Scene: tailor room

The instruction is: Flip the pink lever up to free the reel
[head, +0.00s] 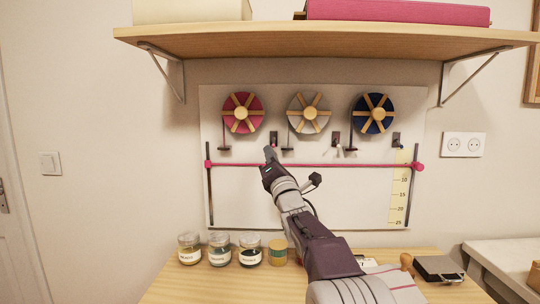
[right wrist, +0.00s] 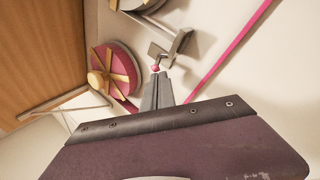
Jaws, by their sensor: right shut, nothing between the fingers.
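The pink reel (head: 242,113) hangs at the left of a white wall board and also shows in the right wrist view (right wrist: 115,75). The pink lever (head: 273,145) is right of and a little below it, on a dark plate. In the right wrist view its small pink knob (right wrist: 155,68) sits right at my fingertips, with a grey metal bracket (right wrist: 176,47) beside it. My right gripper (head: 268,154) is shut and empty, its tip just below the knob; I cannot tell whether they touch. My left gripper is not in view.
A white reel (head: 309,114) and a blue reel (head: 373,114) hang to the right with their own levers. A pink bar (head: 340,165) crosses the board below. A wooden shelf (head: 330,38) juts out above. Several jars (head: 220,250) stand on the table.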

